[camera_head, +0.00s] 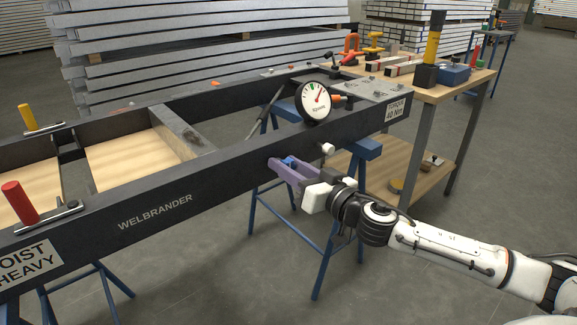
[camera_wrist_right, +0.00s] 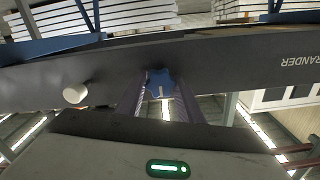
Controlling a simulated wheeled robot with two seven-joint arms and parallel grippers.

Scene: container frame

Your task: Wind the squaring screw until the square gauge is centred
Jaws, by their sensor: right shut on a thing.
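The square gauge (camera_head: 313,101) is a round white dial in a black rim, standing on the dark frame's near beam. Its red needle points up and to the right, and it has small red and green marks. The squaring screw's blue star-shaped knob (camera_head: 289,161) sits at the side of that beam, partly hidden by my fingers. My right gripper (camera_head: 284,166), with purple fingers, is shut on the knob. In the right wrist view the blue knob (camera_wrist_right: 159,82) sits between the fingertips, against the beam. My left gripper is not in view.
A pale round knob (camera_head: 328,149) sticks out of the beam close to my right gripper. The dark frame (camera_head: 220,178) rests on blue trestles (camera_head: 325,245). A wooden workbench (camera_head: 440,93) with tools and blocks stands at the right. Grey beams are stacked behind.

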